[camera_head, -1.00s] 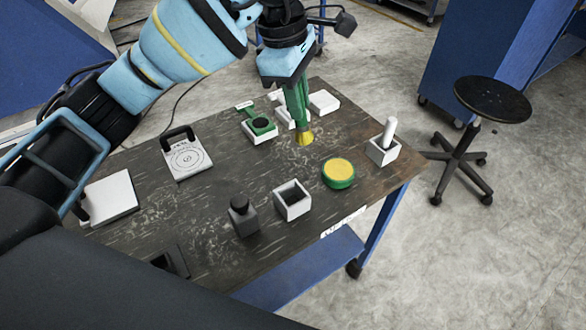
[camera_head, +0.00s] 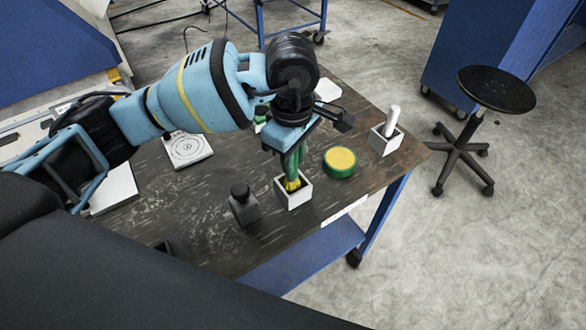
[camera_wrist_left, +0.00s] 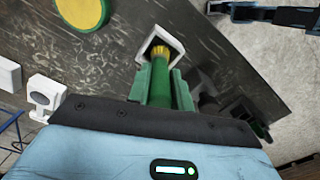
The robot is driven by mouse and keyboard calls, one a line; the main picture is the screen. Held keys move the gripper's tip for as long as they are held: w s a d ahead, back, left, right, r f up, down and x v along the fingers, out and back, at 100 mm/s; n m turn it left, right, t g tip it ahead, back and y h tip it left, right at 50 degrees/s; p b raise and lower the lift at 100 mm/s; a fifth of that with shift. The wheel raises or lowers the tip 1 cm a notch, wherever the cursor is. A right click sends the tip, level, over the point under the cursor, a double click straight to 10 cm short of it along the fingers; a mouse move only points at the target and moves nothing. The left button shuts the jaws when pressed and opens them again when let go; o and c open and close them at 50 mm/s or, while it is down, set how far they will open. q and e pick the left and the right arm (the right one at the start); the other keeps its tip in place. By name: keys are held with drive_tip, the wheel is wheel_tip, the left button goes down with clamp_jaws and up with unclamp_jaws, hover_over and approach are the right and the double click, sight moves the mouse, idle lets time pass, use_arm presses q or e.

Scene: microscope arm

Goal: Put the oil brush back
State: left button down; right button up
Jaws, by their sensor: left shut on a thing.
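The oil brush has a green handle and yellow bristles (camera_head: 292,185). It also shows in the left wrist view (camera_wrist_left: 160,55). My left gripper (camera_head: 291,160) points down and is shut on the green handle. The bristles are at the opening of a small white square holder (camera_head: 297,197), which also shows in the left wrist view (camera_wrist_left: 147,50). How deep the bristles sit in it I cannot tell. My right gripper is not in view.
A round green dish with a yellow top (camera_head: 341,161) stands right of the holder. A dark bottle (camera_head: 243,205) stands to its left. A white block with a white rod (camera_head: 386,138) is near the table's right corner. A black stool (camera_head: 495,90) stands beyond the table.

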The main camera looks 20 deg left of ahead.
use_arm(q)
drive_tip(key=shift+f, duration=1.9)
drive_tip(key=c, duration=1.3)
unclamp_jaws()
drive_tip(key=shift+o, duration=0.2)
drive_tip(key=shift+r, duration=0.1)
wheel_tip(320, 180, up, 12)
drive_tip(key=shift+a+f, duration=0.1)
